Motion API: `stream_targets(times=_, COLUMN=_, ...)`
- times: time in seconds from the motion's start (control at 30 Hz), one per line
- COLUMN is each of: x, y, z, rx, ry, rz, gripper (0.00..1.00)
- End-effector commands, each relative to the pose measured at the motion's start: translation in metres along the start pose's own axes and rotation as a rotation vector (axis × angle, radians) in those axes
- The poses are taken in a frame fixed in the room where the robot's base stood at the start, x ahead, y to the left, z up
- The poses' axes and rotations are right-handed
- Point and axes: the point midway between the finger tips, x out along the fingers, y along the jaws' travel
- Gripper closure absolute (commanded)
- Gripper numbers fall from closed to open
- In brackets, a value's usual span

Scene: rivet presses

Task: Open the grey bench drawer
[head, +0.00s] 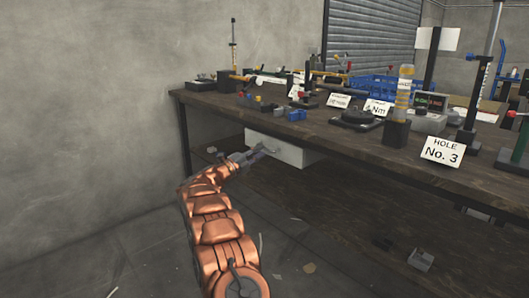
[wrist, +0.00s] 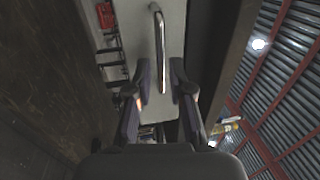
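The grey drawer (head: 288,152) hangs under the left end of the dark workbench; it looks flush with the bench edge, though I cannot tell exactly. Its pale front (wrist: 178,25) fills the middle of the wrist view and carries a shiny metal bar handle (wrist: 158,40). My gripper (head: 262,152) is in front of the drawer front. In the wrist view my gripper (wrist: 160,82) is open, with one dark finger on each side of the handle's lower end. I see no clear contact between the fingers and the bar.
The workbench top (head: 215,101) above is crowded with fixtures, signs and a blue crate (head: 385,86). A bare wall (head: 90,110) stands to the left. Scraps and a grey bracket (head: 420,259) lie below the bench. Floor in front of the drawer looks mostly clear.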

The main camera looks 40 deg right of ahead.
Motion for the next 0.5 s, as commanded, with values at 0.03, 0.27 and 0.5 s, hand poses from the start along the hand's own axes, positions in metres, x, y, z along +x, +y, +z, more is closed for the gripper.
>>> stream_targets(times=0.03, x=0.009, y=0.001, z=-0.001, rx=0.003, ry=0.003, rz=-0.002, gripper=0.79)
stream_targets(times=0.27, x=0.028, y=0.0, z=-0.001, rx=0.001, ry=0.002, rz=-0.002, gripper=0.79)
stream_targets(times=0.5, x=0.033, y=-0.001, z=0.0, rx=0.0, ry=-0.001, rz=-0.001, gripper=0.79)
